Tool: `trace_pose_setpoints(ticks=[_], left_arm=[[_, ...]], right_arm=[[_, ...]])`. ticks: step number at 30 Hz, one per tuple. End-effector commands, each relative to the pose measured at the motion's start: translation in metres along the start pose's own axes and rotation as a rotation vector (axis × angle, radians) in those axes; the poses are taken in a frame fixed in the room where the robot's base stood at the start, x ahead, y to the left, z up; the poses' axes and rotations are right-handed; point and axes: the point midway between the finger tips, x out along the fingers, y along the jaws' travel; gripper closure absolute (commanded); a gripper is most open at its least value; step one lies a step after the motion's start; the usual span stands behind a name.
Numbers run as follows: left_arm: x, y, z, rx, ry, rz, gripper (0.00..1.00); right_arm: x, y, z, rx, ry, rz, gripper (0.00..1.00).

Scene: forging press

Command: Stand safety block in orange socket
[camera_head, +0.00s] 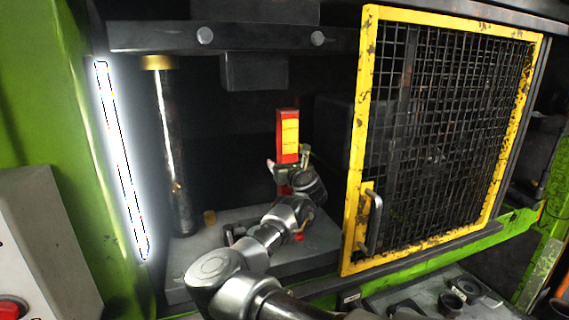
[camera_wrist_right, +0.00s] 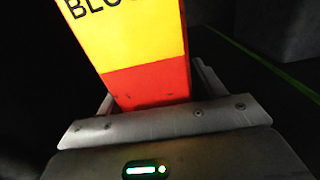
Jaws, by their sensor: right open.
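The safety block (camera_head: 289,132) is a tall red bar with a yellow panel, standing about upright inside the press. Its lower end is hidden behind my right arm. My right gripper (camera_head: 286,170) is at the block's lower half, with its jaws open. In the right wrist view the block (camera_wrist_right: 145,50) rises from between the jaws, with black letters on its yellow panel. A small red-orange patch (camera_head: 299,237) shows on the press bed beside my arm. I cannot tell whether it is the orange socket. My left gripper is not in view.
The press bed (camera_head: 325,240) is grey, with a small orange-yellow piece (camera_head: 209,217) at its left. A steel column (camera_head: 172,150) stands at left and the upper ram (camera_head: 254,72) hangs above. A yellow-framed mesh gate (camera_head: 361,140) stands at right. Round dark parts (camera_head: 450,303) lie at front right.

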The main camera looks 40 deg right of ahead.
Motion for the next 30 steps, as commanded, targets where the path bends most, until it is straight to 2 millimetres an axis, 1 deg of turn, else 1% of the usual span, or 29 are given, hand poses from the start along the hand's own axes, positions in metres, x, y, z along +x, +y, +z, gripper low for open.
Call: trace_pose_setpoints(ticks=[1,2,3,6,9,12,15,20,30], left_arm=[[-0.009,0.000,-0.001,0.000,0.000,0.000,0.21],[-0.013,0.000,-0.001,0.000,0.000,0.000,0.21],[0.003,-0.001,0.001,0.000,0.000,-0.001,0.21],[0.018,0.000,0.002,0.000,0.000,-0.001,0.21],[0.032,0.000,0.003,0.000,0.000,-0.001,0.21],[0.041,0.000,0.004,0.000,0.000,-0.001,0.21],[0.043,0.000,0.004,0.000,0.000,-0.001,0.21],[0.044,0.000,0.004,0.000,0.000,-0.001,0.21],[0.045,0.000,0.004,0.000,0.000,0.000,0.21]], right_arm=[[0.000,0.000,0.004,0.001,0.002,0.000,0.31],[0.000,0.000,0.004,0.001,0.003,0.000,0.31],[-0.007,0.000,-0.005,-0.001,0.000,-0.002,0.31],[-0.025,0.000,-0.007,0.000,-0.002,-0.003,0.31],[-0.041,0.001,-0.005,0.000,-0.003,-0.002,0.31],[-0.056,0.001,-0.001,0.000,-0.002,-0.002,0.31],[-0.067,0.001,0.002,-0.001,0.000,-0.003,0.31],[-0.075,0.001,0.004,0.000,0.000,-0.001,0.31],[-0.075,0.002,0.005,-0.004,-0.002,0.000,0.31]])
